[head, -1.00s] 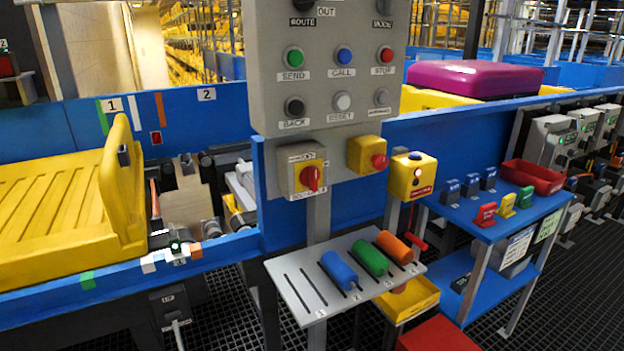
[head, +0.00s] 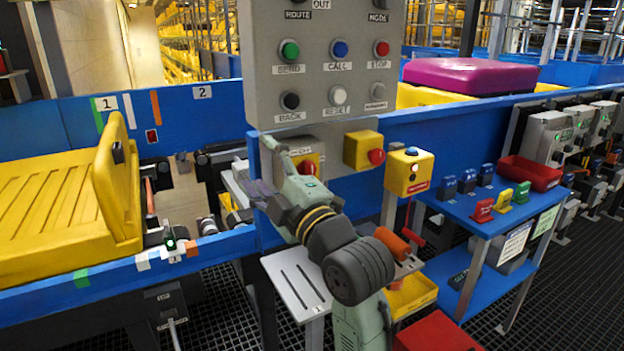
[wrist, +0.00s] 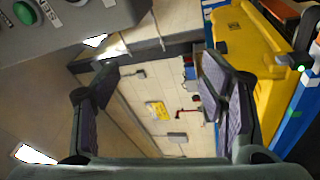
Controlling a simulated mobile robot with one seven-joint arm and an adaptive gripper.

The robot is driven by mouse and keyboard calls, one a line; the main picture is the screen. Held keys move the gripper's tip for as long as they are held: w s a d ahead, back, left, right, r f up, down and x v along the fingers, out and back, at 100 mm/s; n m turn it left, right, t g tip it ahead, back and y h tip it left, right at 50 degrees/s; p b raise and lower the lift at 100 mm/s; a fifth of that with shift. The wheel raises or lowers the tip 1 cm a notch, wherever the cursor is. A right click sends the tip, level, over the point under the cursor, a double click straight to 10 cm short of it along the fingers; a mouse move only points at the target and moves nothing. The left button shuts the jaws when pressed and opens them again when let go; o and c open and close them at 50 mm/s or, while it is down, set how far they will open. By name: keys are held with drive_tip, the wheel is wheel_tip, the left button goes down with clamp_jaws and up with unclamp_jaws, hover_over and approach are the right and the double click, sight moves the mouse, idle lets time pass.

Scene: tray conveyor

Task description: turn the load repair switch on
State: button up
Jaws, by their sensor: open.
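A grey switch box with a red rotary knob on a yellow plate (head: 309,164) hangs under the grey button panel (head: 321,66) in the head view. My arm partly covers it and its label is unreadable; I cannot tell from lettering which switch is the load repair switch. My gripper (head: 251,177) is just left of this box, near the blue post. In the wrist view my gripper (wrist: 165,80) is open, with nothing between its dark fingers. The red knob does not show there. A second red knob (head: 376,157) is on a yellow box to the right.
A yellow tray (head: 65,200) sits on the conveyor at left and also shows in the wrist view (wrist: 248,60). A grey slotted shelf (head: 300,290) is below my arm. A yellow button box (head: 409,173) and blue table (head: 480,225) stand at right.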

sight(309, 173)
drive_tip(key=d+f+n+h, duration=0.1)
drive_tip(key=d+f+h, duration=0.4)
drive_tip(key=d, duration=0.8)
drive_tip(key=f+p+x, duration=0.1)
drive_tip(key=p+x, duration=0.2)
drive_tip(key=x, duration=0.6)
drive_tip(key=shift+w+a+f+g+y, duration=0.15)
drive_tip(key=shift+w+a+g+y, duration=0.15)
drive_tip(key=shift+a+g+y, duration=0.1)
drive_tip(key=shift+c, duration=0.5)
drive_tip(key=c, duration=1.1)
